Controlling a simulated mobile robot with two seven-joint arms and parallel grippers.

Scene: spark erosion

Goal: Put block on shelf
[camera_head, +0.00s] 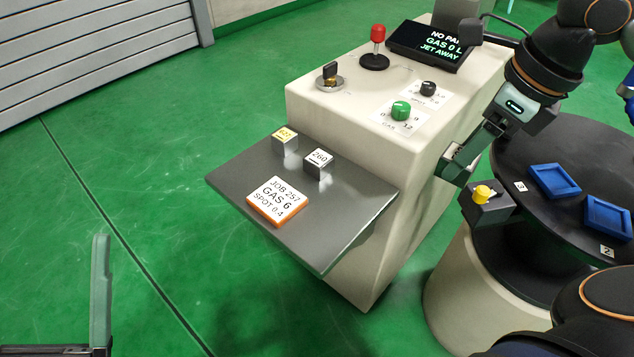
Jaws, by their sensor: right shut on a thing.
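A metal block with a yellow label (285,142) and a metal block with a white label reading 260 (317,163) stand apart on the grey shelf (350,205) at the cabinet's front. My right gripper (458,163) is beside the cabinet's right side, above the round black table's edge. It is shut on a small grey block, mostly hidden by the fingers. My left gripper (50,300) is at the lower left over the floor, clear of the shelf. One upright finger shows at the right end of its base, with empty space to its left; the other finger is out of frame.
An orange-edged job card (277,201) lies on the shelf's front. The cabinet top (340,97) carries a red-knobbed lever (375,50), a key switch (330,77), dials and a screen (435,45).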

